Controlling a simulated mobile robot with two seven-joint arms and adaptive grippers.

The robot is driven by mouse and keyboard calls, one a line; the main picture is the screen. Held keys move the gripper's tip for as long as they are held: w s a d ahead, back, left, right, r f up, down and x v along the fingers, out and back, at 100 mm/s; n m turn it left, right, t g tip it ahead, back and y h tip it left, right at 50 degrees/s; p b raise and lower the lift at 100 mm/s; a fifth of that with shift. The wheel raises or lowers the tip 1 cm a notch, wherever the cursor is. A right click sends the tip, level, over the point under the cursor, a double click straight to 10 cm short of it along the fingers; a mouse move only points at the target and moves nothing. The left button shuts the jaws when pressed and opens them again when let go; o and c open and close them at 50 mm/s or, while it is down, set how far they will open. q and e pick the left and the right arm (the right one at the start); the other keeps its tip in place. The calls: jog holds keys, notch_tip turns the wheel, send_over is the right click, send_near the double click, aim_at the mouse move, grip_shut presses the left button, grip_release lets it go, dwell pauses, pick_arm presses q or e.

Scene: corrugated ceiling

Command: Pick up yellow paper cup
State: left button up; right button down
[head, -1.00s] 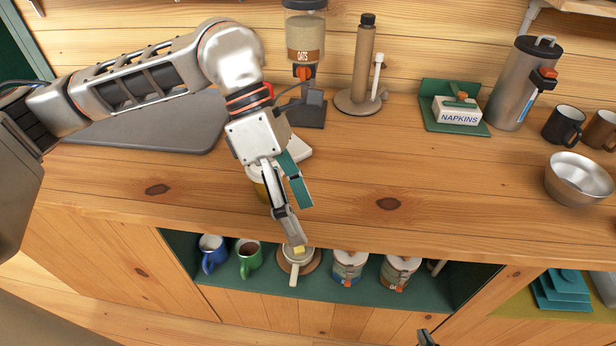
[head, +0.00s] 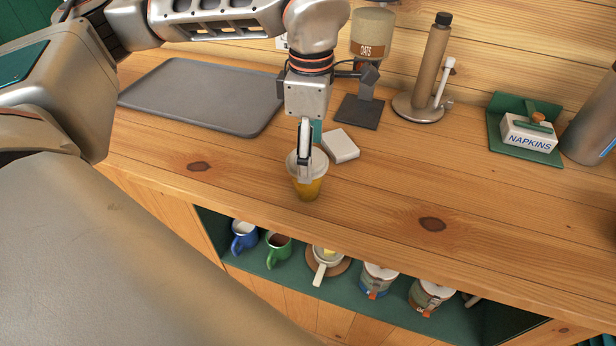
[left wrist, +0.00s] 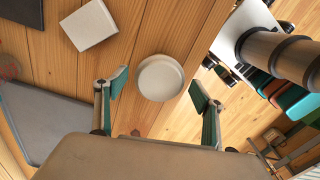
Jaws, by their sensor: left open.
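My left gripper (head: 305,168) points down at the cup from above and is open. The fingers (left wrist: 158,90) with green pads show clearly apart in the left wrist view. My right gripper is not in view.
A white square box (head: 341,146) lies just behind the cup. A dark grey tray (head: 205,95) is at the back left; an oats dispenser (head: 372,35) and paper towel stand (head: 425,75) are behind. A green shelf with mugs (head: 279,247) is below.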

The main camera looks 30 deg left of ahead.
aim_at(306, 193)
pick_arm(q)
jog(key=shift+f, duration=1.45)
jog(key=c, duration=0.8)
jog(key=shift+r, duration=0.1)
